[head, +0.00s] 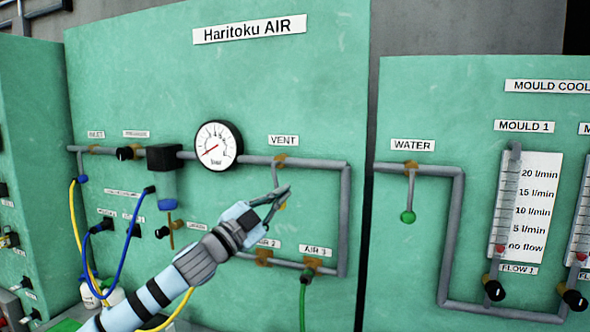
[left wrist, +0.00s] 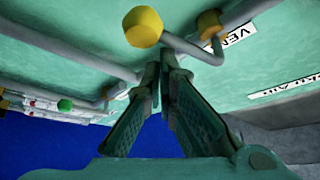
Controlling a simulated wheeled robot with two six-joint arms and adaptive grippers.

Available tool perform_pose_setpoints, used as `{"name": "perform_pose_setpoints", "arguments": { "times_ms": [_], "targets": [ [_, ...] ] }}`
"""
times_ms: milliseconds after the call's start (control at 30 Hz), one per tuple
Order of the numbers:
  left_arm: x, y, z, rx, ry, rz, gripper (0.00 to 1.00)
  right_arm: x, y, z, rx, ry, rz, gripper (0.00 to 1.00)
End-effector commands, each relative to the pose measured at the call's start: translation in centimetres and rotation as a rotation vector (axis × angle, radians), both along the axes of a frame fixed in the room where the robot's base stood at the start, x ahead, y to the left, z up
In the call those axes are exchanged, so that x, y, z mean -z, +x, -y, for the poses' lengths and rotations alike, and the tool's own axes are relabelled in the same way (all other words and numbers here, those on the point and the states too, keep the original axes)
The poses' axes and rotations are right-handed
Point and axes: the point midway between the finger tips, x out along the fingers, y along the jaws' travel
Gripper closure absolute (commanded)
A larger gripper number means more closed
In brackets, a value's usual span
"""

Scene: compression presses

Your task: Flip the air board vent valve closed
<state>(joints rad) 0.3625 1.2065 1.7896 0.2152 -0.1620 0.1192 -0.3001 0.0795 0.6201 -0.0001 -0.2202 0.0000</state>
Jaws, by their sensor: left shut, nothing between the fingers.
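The vent valve has a brass body (head: 280,160) on the upper pipe, under the VENT label (head: 283,140) of the green Haritoku AIR board. Its thin grey lever hangs down, across the pipe, to a yellow knob (head: 283,206), partly hidden behind my gripper. My left gripper (head: 284,190) is shut and empty, its tips at the lever just above the knob. In the left wrist view the yellow knob (left wrist: 143,27) and the brass body (left wrist: 210,25) show just beyond the fingertips (left wrist: 165,62). I cannot tell whether the fingers touch the lever. My right gripper is out of view.
A round pressure gauge (head: 218,145) sits left of the valve. Below are the lower pipe with AIR outlets and a green hose (head: 302,305). Blue (head: 130,245) and yellow hoses hang at left. The water board (head: 450,120), with a green-knobbed valve (head: 407,216), stands at right.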

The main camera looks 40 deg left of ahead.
Motion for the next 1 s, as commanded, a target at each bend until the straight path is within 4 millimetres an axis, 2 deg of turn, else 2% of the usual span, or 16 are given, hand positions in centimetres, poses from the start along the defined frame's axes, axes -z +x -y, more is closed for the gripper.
{"name": "perform_pose_setpoints", "arguments": {
  "times_ms": [300,1000],
  "targets": [
    [0.5,-0.1,-1.0,0.0,-0.002,-0.001,1.0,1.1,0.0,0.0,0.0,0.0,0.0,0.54],
    [0.5,-0.2,-1.3,0.0,-0.003,-0.001,1.0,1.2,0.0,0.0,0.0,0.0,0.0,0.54]
  ]
}}
